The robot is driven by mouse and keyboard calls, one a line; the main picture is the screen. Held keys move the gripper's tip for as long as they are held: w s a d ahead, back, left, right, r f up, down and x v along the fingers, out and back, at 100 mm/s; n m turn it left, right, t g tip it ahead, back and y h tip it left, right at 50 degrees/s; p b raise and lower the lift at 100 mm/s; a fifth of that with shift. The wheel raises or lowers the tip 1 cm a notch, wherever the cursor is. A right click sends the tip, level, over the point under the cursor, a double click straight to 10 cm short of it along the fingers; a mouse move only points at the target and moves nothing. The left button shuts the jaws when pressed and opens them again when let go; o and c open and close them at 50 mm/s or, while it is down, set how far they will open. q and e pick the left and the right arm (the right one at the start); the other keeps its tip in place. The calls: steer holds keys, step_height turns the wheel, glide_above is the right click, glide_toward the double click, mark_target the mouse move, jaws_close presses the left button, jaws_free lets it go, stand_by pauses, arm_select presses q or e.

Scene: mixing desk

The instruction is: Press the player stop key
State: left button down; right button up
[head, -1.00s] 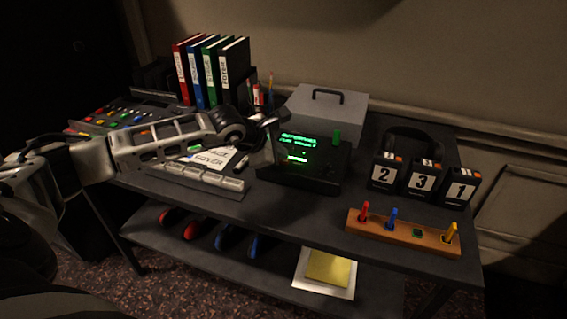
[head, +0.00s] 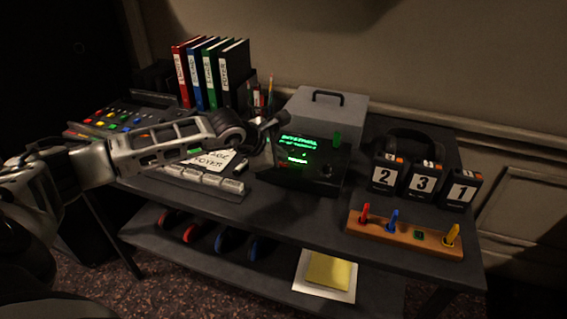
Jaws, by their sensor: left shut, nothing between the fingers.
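The player appears to be the black box (head: 300,178) with a lit green display (head: 299,148) in the middle of the desk. A small red spot (head: 283,165) and a dark round knob (head: 327,170) show on its top. I cannot tell which part is the stop key. My left arm comes in from the left over the desk. My left gripper (head: 277,122) is shut and empty, above the display's upper left corner. I cannot tell whether it touches the player. Part of the player's left side is hidden by the gripper. My right gripper is not in view.
A grey case (head: 326,107) with a handle stands behind the player. Right are number blocks (head: 421,181) and a wooden peg rack (head: 405,236). Bare desk lies in front of the player.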

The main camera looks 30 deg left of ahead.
arm_select(q)
steer(key=shift+f, duration=0.15)
stand_by(0.4)
steer(key=shift+r, duration=0.75)
steer(key=shift+r+p, duration=1.5)
steer(key=shift+r, duration=1.05)
